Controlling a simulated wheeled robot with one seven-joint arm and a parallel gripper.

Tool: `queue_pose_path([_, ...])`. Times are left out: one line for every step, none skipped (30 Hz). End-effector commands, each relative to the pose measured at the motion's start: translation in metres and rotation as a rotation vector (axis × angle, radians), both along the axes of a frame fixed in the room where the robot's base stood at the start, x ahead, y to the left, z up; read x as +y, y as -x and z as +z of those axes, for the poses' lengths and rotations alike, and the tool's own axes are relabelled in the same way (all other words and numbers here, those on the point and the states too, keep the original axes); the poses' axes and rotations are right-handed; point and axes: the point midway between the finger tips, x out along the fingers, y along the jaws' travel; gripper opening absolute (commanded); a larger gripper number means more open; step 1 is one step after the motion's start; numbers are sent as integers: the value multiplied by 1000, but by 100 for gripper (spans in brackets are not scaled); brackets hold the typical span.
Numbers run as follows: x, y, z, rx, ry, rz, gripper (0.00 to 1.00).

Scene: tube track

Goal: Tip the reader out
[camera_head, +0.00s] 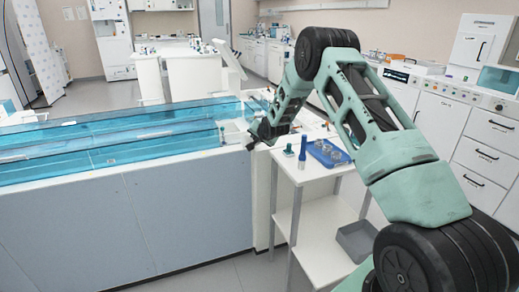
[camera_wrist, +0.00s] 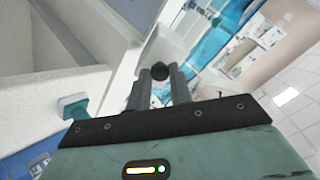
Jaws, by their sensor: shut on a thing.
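My gripper (camera_head: 256,136) is at the right end of the tube track, beside its white end wall. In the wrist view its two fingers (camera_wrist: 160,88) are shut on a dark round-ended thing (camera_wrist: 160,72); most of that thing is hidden. I cannot tell whether this is the reader, and I see no other thing clearly recognisable as one. The blue see-through track (camera_head: 110,140) runs off to the left on a pale grey base, and part of it shows in the wrist view (camera_wrist: 213,48).
A white cart (camera_head: 310,178) stands right of the track, with a blue tray of round glass pieces (camera_head: 327,153), an upright blue bottle (camera_head: 302,150) and a small teal piece (camera_head: 289,150). A grey bin (camera_head: 357,240) is on its lower shelf. White cabinets (camera_head: 440,125) line the right.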

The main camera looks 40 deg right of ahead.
Motion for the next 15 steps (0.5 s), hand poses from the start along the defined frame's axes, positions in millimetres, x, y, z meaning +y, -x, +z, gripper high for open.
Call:
queue_pose_path([1,4,-15,-35,8,0,0])
queue_pose_path([2,5,-18,-58,14,-1,0])
queue_pose_path([2,8,-21,-86,22,-1,0])
queue_pose_path([2,9,-23,-108,27,-1,0])
queue_pose_path([2,11,-26,-131,34,-1,0])
queue_pose_path([3,13,-29,-159,42,-1,0])
queue_pose_path([3,15,-31,-181,47,-1,0])
queue_pose_path([4,16,-33,-202,53,-1,0])
queue_pose_path([4,18,-36,-230,59,-1,0])
queue_pose_path([5,19,-38,-249,64,-1,0])
queue_pose_path([5,20,-40,-269,69,-1,0])
queue_pose_path([6,22,-43,-293,75,-1,0])
queue_pose_path([6,23,-45,-311,80,-1,0])
queue_pose_path([6,24,-46,-328,85,-1,0])
queue_pose_path([6,25,-49,-350,91,-1,0])
